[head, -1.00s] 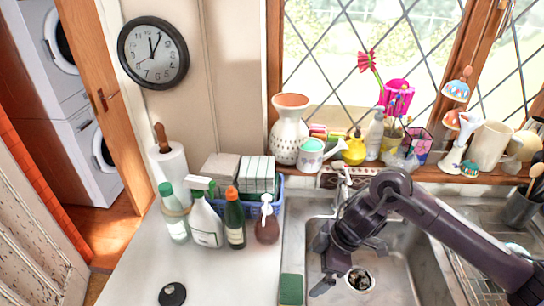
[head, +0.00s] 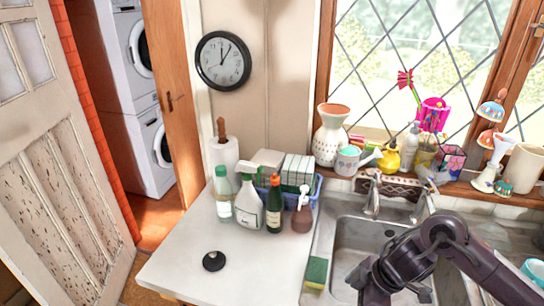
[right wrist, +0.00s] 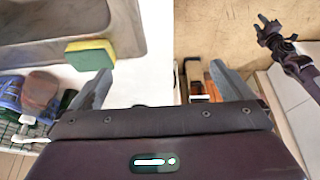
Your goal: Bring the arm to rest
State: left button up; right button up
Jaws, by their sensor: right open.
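My right arm comes in from the right in the head view, over the sink (head: 352,235). Its gripper (head: 375,290) is at the bottom edge there, partly cut off, right of the green and yellow sponge (head: 316,272). In the right wrist view this gripper (right wrist: 158,68) is open, with nothing between its fingers. The sponge (right wrist: 90,54) shows beyond the left-hand finger, apparently on the counter by the sink's rim. My left gripper (right wrist: 268,28) shows small at the upper right of the right wrist view; its jaws are unclear. It is not in the head view.
Spray bottles (head: 248,205) and a blue basket (head: 318,190) stand at the back of the white counter (head: 240,270). A round black object (head: 214,261) lies near its front. The tap (head: 373,195) rises behind the sink. The sill holds a vase (head: 331,135) and pots. The counter's middle is clear.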

jog(key=a+r+m+t+y, duration=0.2)
jog(key=a+t, duration=0.4)
jog(key=a, duration=0.7)
jog(key=s+d+f+m+g+h, duration=0.2)
jog(key=s+d+m+h, duration=0.1)
jog(key=s+d+m, duration=0.35)
jog(key=s+d+f+m+g+h, duration=0.25)
jog(key=s+d+m, duration=0.25)
jog(key=s+d, duration=0.25)
notch_tip(320, 180, down, 35)
jog(key=s+b, duration=0.1)
jog(key=b, duration=0.5)
pick_arm(q)
notch_tip(320, 180, down, 10)
jog(key=b, duration=0.4)
pick_arm(e)
jog(key=s+d+f+g, duration=0.1)
jog(key=s+d+f, duration=0.1)
jog(key=s+f, duration=0.7)
jog(key=s+d+f+n+g, duration=0.1)
jog(key=s+d+f, duration=0.1)
jog(key=s+f, duration=0.8)
notch_tip(320, 180, down, 3)
jog(key=shift+s+r+h, duration=0.1)
jog(key=shift+s+h, duration=0.1)
jog(key=shift+h, duration=0.25)
jog(key=shift+d, duration=0.1)
